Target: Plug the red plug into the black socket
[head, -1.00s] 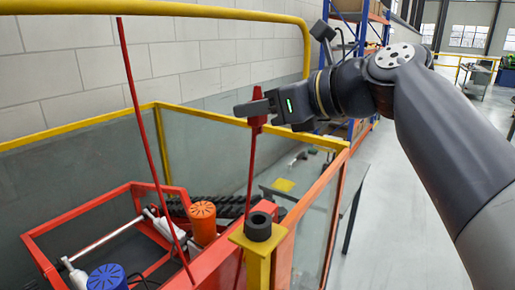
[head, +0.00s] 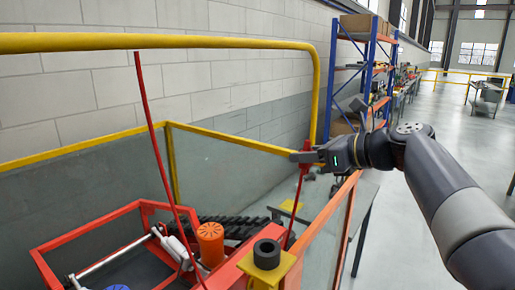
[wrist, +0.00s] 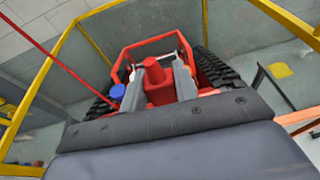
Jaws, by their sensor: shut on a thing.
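My gripper (head: 303,157) is shut on the red plug (head: 306,146), which stands roughly upright between the fingers. A red cable (head: 292,215) hangs down from it. In the wrist view the plug (wrist: 158,88) sits between the two grey fingertips. The black socket (head: 267,247) is a short dark ring with an open top on a yellow post (head: 285,268), low in the middle of the head view. The plug is higher in the picture than the socket, to its right, and apart from it. I cannot make out the socket in the wrist view.
A red-framed tracked carrier (head: 90,232) with an orange cylinder (head: 210,243) stands at lower left. A thin red line (head: 160,150) rises beside it. Yellow rails (head: 200,41) and clear panels (head: 240,165) enclose the area. A blue shelf rack (head: 372,70) stands behind; open floor lies right.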

